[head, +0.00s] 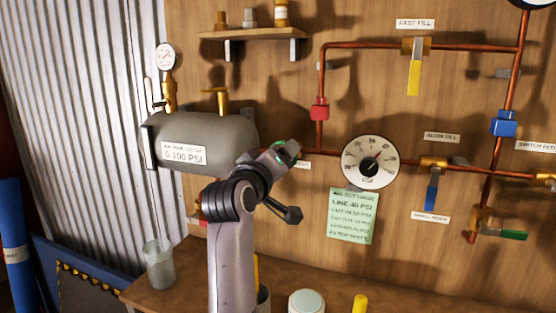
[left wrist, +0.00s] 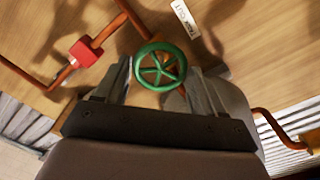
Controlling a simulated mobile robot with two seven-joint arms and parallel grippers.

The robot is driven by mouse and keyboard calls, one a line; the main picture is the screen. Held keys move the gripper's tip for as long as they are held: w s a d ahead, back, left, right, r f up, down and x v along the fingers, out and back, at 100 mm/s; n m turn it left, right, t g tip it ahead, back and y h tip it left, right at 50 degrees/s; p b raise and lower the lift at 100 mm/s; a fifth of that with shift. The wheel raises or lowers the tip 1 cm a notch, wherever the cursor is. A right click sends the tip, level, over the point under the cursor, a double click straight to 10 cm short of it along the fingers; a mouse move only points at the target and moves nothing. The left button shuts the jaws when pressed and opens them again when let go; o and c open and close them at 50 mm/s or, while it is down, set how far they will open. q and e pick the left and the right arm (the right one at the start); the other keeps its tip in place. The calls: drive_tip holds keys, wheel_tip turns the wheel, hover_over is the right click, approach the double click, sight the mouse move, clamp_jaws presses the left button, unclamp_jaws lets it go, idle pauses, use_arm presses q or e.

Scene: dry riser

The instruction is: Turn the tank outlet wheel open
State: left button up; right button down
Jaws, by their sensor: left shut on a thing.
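The tank outlet wheel is a small green spoked handwheel (left wrist: 161,67). In the left wrist view it sits between the two fingers of my left gripper (left wrist: 160,76), which is shut on it. In the head view only a bit of the green wheel (head: 288,152) shows past my left gripper (head: 280,158), at the right end of the grey tank (head: 215,135). A white label (left wrist: 187,18) reading TANK OUT is beside the wheel. My arm hides most of the wheel in the head view. My right gripper is in neither view.
A red block fitting (head: 319,108) and copper pipes are close by. A round gauge (head: 369,168) and a green note (head: 351,215) are to the right. Yellow (head: 414,75) and blue (head: 431,192) lever handles stick out. A bench (head: 190,285) with a cup (head: 159,264) lies below.

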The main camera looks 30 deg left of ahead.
use_arm(q)
drive_tip(key=shift+n, duration=0.6)
drive_tip(key=o, duration=1)
